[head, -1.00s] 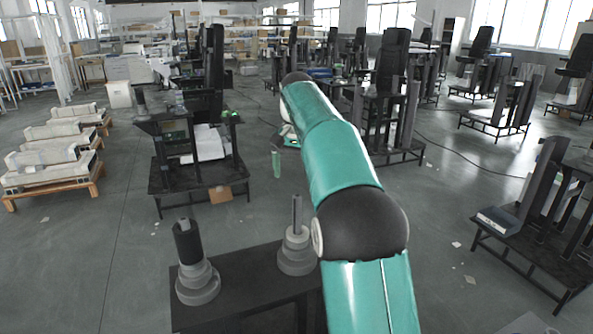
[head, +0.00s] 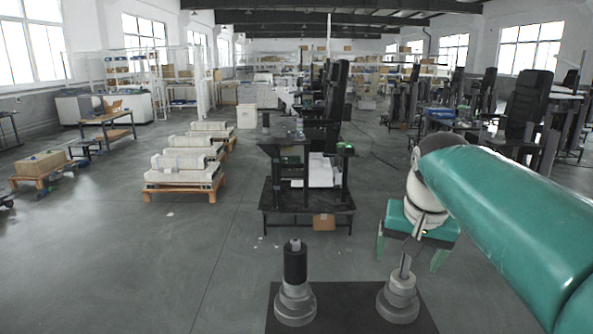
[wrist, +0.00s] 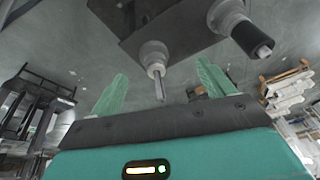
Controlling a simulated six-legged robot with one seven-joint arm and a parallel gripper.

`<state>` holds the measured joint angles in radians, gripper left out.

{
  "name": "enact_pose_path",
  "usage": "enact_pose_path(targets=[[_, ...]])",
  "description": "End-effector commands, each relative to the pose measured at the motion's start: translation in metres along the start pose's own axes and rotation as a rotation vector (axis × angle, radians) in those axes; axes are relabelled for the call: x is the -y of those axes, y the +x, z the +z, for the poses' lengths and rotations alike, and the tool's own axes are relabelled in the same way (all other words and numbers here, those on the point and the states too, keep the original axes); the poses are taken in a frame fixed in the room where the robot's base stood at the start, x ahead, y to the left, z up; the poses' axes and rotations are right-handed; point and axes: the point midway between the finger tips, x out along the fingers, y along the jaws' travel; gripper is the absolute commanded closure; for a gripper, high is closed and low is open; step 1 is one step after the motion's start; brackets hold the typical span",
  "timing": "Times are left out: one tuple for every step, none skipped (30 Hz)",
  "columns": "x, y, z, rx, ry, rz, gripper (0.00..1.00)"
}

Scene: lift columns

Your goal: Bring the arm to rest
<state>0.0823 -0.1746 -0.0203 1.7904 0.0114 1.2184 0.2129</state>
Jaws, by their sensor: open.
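My arm reaches in from the right of the head view. My gripper (head: 410,252) is green, with its two fingers spread apart and nothing between them. It hangs just behind and above the right stepped grey column (head: 398,300), which has a thin rod on top. In the wrist view my gripper (wrist: 158,88) shows its two green fingers wide apart, and the rod column (wrist: 153,56) appears beyond them. I cannot tell whether a finger touches the rod.
A second stepped column with a black cylinder (head: 295,265) stands to the left on the same dark table (head: 345,310). A black workstation (head: 308,208) stands behind. Pallets with pale blocks (head: 185,170) are at left. Open grey floor lies at the left front.

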Motion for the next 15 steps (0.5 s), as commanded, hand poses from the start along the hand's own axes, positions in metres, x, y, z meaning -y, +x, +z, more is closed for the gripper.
enact_pose_path(targets=[[0.0,-0.001,0.021,-0.018,-0.029,-0.007,0.19],[-0.001,0.0,0.032,-0.028,-0.046,-0.01,0.19],[-0.001,0.002,0.046,-0.041,-0.07,-0.014,0.19],[-0.002,0.003,0.058,-0.05,-0.087,-0.017,0.19],[-0.002,0.005,0.069,-0.061,-0.106,-0.021,0.19],[-0.003,0.009,0.084,-0.074,-0.128,-0.024,0.19],[-0.004,0.012,0.095,-0.084,-0.146,-0.027,0.19],[-0.005,0.015,0.106,-0.095,-0.163,-0.03,0.19],[-0.007,0.02,0.121,-0.108,-0.186,-0.033,0.19],[-0.008,0.024,0.131,-0.118,-0.204,-0.035,0.19],[-0.009,0.028,0.142,-0.128,-0.22,-0.037,0.19],[-0.011,0.034,0.154,-0.139,-0.241,-0.039,0.19],[-0.012,0.038,0.163,-0.148,-0.255,-0.041,0.19],[-0.014,0.042,0.171,-0.155,-0.267,-0.042,0.19],[-0.015,0.047,0.179,-0.164,-0.282,-0.043,0.19]])
